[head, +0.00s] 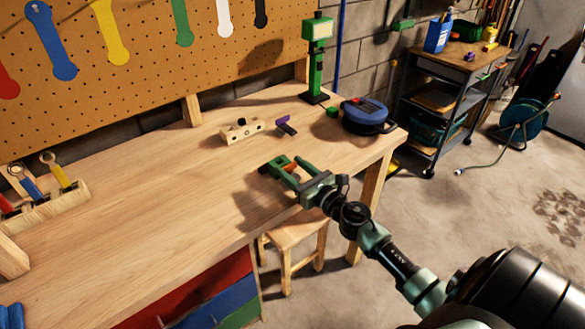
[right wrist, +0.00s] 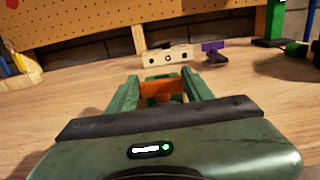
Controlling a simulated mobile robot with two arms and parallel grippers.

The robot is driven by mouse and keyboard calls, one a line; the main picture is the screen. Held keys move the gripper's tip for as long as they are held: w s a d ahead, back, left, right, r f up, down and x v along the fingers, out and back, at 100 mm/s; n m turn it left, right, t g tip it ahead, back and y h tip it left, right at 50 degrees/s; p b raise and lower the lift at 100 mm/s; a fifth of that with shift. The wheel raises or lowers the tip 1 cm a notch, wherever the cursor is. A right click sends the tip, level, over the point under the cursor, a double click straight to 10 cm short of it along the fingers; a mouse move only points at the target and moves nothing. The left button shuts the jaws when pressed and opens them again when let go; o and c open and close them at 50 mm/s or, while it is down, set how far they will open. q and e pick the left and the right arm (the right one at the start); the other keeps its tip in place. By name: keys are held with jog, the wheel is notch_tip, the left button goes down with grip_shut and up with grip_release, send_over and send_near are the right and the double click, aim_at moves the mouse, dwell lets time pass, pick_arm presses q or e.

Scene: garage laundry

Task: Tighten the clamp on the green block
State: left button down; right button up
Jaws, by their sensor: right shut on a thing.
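My right gripper (head: 284,169) is low over the workbench, near its front edge. Its green fingers are shut on an orange piece (right wrist: 158,91), which lies crosswise between them in the right wrist view. A green piece (right wrist: 161,77) shows just beyond the orange one; whether these are the clamp and the green block I cannot tell, as the fingers hide part of them. My left gripper is not in view.
A pale wooden block with holes (head: 242,131) and a purple-and-dark object (head: 286,125) lie behind my gripper. A blue round case (head: 367,116) and a green stand (head: 316,60) are at the right end.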

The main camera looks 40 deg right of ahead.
jog(key=shift+a+r+m+h+p, duration=0.15)
jog(key=shift+m+h+p, duration=0.5)
jog(key=shift+h, duration=0.45)
jog(key=shift+a+m+h+p, duration=0.1)
jog(key=shift+m+h+p, duration=0.35)
jog(key=shift+m+h, duration=0.5)
jog(key=m+g+h, duration=0.1)
jog(key=h, duration=0.2)
jog(key=shift+w+a+p, duration=0.1)
jog(key=shift+a+p, duration=0.05)
jog(key=shift+p, duration=0.15)
jog(key=shift+a+m+g+h, duration=0.15)
jog(key=shift+m+g+h, duration=0.45)
jog(key=shift+m+h, duration=0.6)
jog(key=m+g+h, duration=0.1)
jog(key=m+g+h+b, duration=0.1)
jog(key=h, duration=0.1)
jog(key=m+g+h+b, duration=0.1)
jog(key=shift+w+a+f+h, duration=0.15)
jog(key=shift+w+f+h, duration=0.1)
jog(key=shift+f+h, duration=0.1)
jog(key=m+g+h+b, duration=0.1)
jog(key=m+g, duration=0.1)
jog(key=m+g+h+b, duration=0.2)
jog(key=g, duration=0.1)
jog(key=shift+w+a+r, duration=0.1)
jog(key=shift+w, duration=0.05)
jog(key=shift+r+m+g+h+b, duration=0.1)
jog(key=shift+m+g+h+b, duration=0.4)
jog(key=shift+g, duration=0.3)
